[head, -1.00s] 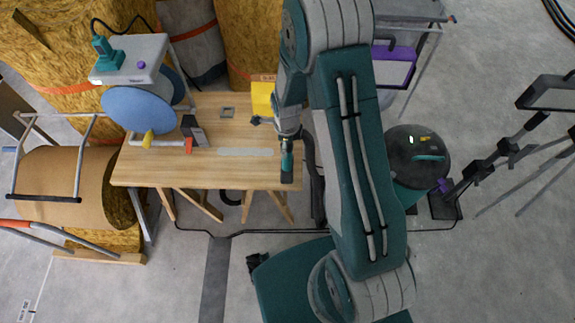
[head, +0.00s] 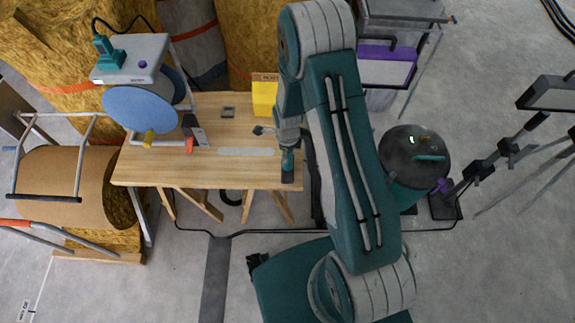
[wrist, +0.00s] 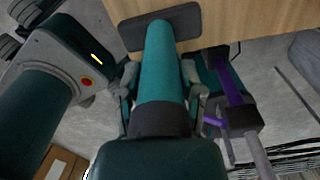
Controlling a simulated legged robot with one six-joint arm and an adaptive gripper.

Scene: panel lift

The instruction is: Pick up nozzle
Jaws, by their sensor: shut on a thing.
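The nozzle is a teal tube (wrist: 161,60) with a dark collar and a dark flat head at its far end, seen in the wrist view by the table edge. In the head view the nozzle (head: 288,160) shows small near the front right of the wooden table, its dark end towards the front edge. My gripper (wrist: 162,92) has a finger on each side of the tube and is shut on it. In the head view my gripper (head: 288,146) is partly covered by my wrist. I cannot tell whether the nozzle touches the table.
A dark round vacuum-like drum (head: 408,165) stands right of my arm. The table's front middle is clear.

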